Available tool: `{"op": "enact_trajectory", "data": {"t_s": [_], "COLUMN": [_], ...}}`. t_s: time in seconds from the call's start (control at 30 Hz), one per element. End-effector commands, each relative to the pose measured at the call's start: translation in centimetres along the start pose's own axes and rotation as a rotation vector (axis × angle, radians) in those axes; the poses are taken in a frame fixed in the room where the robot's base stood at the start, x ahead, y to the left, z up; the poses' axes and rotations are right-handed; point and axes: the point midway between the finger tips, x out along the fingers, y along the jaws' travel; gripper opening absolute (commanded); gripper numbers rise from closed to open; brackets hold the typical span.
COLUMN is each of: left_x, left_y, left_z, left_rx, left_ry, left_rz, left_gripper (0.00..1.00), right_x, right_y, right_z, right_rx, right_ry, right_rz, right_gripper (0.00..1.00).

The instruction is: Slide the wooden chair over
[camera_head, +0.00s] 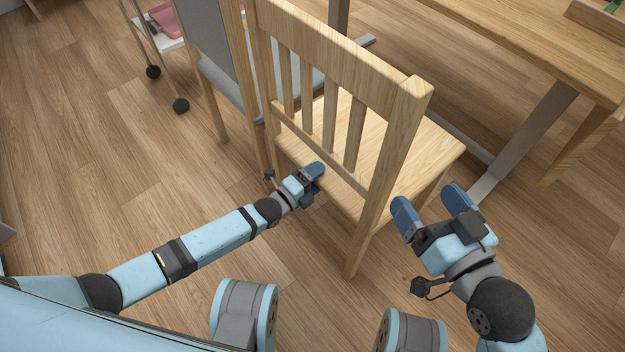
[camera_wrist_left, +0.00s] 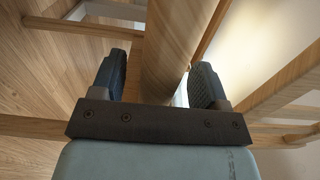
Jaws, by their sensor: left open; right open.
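The wooden chair (camera_head: 345,72) stands with its slatted back towards me and its seat (camera_head: 420,140) behind it. My left gripper (camera_head: 313,175) is low at the left part of the chair's back, below the lower rail. In the left wrist view its two fingers (camera_wrist_left: 158,82) are open, with a wooden post (camera_wrist_left: 172,45) showing between them. I cannot tell whether they touch it. My right gripper (camera_head: 430,205) is open and empty, just right of the chair's right rear post (camera_head: 378,185), its fingers pointing up towards the chair.
A second chair with a grey back (camera_head: 208,45) stands close on the left. A wooden table (camera_head: 510,40) with a grey metal leg (camera_head: 530,135) is behind and right. A white wheeled cart (camera_head: 165,42) is at upper left. The floor (camera_head: 90,150) at left is clear.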

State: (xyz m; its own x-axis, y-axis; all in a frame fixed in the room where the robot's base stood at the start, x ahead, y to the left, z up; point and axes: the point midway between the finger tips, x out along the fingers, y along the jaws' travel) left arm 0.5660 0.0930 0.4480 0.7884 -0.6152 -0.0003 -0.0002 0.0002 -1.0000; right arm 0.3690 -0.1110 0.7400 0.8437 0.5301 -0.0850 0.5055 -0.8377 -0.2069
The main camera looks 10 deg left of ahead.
Motion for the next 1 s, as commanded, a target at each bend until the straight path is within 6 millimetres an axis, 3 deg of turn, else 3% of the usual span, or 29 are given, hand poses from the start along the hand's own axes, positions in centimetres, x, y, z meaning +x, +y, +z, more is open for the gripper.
{"op": "enact_trajectory", "data": {"t_s": [0.2, 0.5, 1.0], "left_x": [0.0, -0.02, -0.05], "left_y": [-0.02, -0.03, 0.45], "left_z": [0.02, 0.02, 0.02], "left_rx": [0.0, 0.0, 0.0], "left_ry": [0.0, 0.0, 0.0], "left_rz": [0.0, 0.0, 0.0], "left_gripper": [0.66, 0.0, 0.0], "right_x": [-0.01, -0.01, 0.03], "right_y": [0.01, 0.03, 0.1], "right_z": [-0.01, 0.01, 0.41], "right_rx": [0.0, -0.001, 0.0], "right_ry": [-0.001, -0.001, 0.0], "right_rz": [0.0, 0.0, 0.0], "right_gripper": [0.91, 0.91, 0.91]}}
